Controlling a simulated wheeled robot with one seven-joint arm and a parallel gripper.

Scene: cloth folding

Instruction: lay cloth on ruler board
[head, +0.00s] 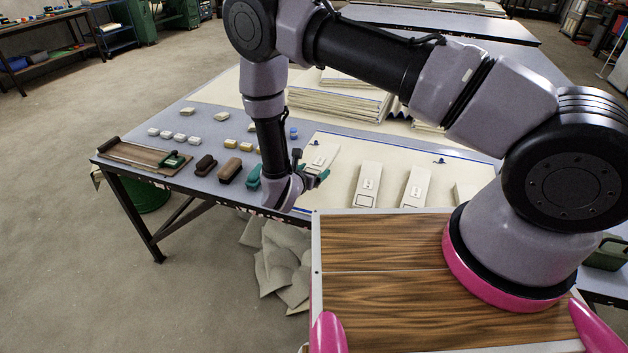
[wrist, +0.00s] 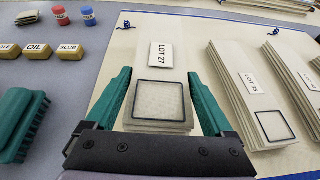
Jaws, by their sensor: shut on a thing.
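A flat cream cloth stack labelled LOT 27 (head: 321,156) lies at the near left of a cream sheet with a blue border (head: 392,150). In the wrist view, the LOT 27 stack (wrist: 159,101) shows a printed dark square. My gripper (head: 316,179) has green fingers, one on each side of the stack; in the wrist view my gripper (wrist: 160,95) is shut on it. The stack looks level and still low at the sheet; I cannot tell if it is lifted. A brown board with a dark end block and a green piece (head: 140,152), perhaps the ruler board, lies at the table's left end.
More labelled cloth stacks (head: 367,184) (wrist: 245,85) stand to the right. Brushes (head: 230,170), including a green one (wrist: 20,122), lie left of my gripper. Small blocks (head: 231,144) and blue and red pots (wrist: 60,15) sit behind them. Large folded cloths (head: 340,104) lie farther back.

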